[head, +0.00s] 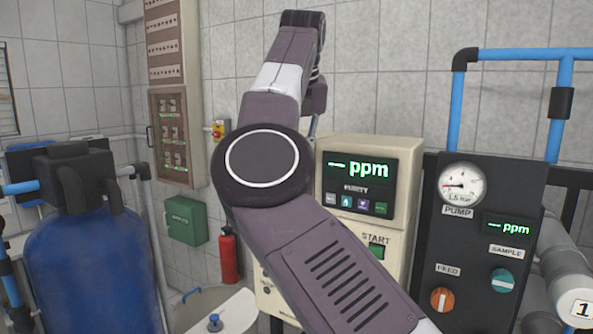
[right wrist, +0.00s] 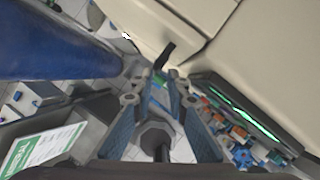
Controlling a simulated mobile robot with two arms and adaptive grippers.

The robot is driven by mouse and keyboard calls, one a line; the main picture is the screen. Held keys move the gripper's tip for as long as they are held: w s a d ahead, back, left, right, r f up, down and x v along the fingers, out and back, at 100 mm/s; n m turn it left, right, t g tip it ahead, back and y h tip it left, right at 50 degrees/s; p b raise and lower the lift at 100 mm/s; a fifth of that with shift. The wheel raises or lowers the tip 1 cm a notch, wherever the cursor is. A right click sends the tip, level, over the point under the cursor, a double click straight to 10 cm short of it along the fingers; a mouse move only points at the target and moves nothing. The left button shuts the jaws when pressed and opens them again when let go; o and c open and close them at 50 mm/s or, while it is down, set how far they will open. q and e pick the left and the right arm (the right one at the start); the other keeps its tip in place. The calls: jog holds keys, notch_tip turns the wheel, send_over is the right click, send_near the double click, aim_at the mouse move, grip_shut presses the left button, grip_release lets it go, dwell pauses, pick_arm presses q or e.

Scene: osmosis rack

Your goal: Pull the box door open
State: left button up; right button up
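A tall beige wall box (head: 190,60) stands at the left in the head view, with a dark-framed glazed door (head: 172,130) showing green-lit parts inside. In the right wrist view, a pale box surface (right wrist: 190,25) fills the top, with a short black handle-like bar (right wrist: 166,54) on or in front of it. My left gripper is not in view.
A blue tank (head: 90,270) stands at the left, with a green wall box (head: 187,220) and a red extinguisher (head: 228,257) behind. A beige ppm unit (head: 405,185) and a dark gauge panel (head: 470,270) stand at the right. A dark-framed window with coloured parts (right wrist: 235,130) shows in the wrist view.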

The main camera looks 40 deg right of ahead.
jog(key=w+f, duration=0.2)
jog(key=shift+d+f, duration=0.35)
jog(key=shift+f, duration=0.05)
jog(key=shift+w+d+f+p, duration=0.15)
jog(key=shift+d+f+p, duration=0.15)
jog(key=shift+f, duration=0.35)
jog(key=shift+s+a, duration=0.1)
jog(key=shift+s, duration=0.1)
grip_shut()
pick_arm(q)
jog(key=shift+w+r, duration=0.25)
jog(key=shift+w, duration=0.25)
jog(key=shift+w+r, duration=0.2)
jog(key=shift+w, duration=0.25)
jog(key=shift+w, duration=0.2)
